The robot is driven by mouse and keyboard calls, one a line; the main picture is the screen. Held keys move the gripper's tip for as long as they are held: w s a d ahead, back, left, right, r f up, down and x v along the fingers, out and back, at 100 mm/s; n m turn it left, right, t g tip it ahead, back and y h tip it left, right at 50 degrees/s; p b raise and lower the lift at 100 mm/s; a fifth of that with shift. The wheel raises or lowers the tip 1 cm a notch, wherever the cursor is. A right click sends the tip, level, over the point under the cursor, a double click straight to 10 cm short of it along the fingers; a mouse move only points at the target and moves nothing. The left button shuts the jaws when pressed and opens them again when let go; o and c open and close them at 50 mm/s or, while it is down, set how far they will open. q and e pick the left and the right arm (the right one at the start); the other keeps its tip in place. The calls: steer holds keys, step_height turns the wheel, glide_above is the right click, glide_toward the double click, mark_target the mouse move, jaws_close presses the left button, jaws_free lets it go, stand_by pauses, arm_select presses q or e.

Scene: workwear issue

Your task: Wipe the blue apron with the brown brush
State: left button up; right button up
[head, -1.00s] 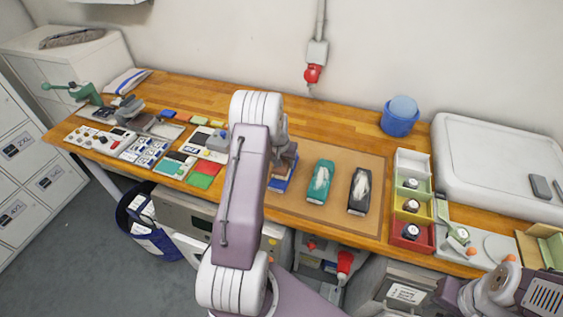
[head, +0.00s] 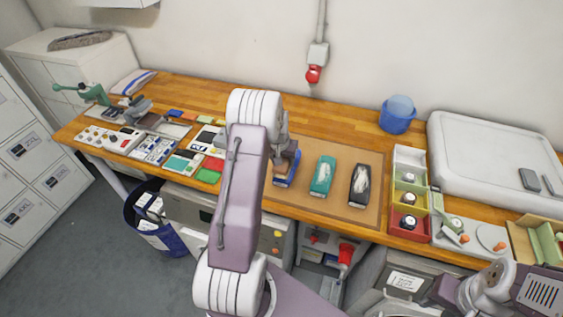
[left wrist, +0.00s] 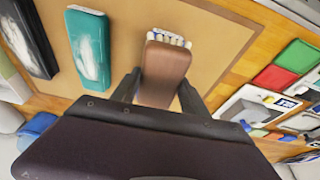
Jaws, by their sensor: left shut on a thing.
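The blue apron (head: 294,171) is a small folded bundle on the brown mat, partly hidden under my left gripper in the head view. My left gripper (left wrist: 160,90) is shut on the brown brush (left wrist: 165,72), which has pale bristles at its far end. In the head view my left gripper (head: 284,153) is right over the blue apron. I cannot tell whether the bristles touch it. A teal apron (head: 322,177) and a black apron (head: 359,186) lie to the right, each with a whitish patch. My right arm shows at the lower right, its gripper out of view.
The brown mat (head: 335,208) has bare room around the aprons. To the right stand a column of coloured bins (head: 410,158), a blue tub (head: 397,118) and a white lid-like case (head: 490,150). Cards, folders and small devices crowd the bench to the left.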

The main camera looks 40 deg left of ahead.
arm_select(q)
step_height(320, 180, up, 4)
steer(key=shift+s+r+p, duration=0.1)
steer(key=shift+p, duration=1.05)
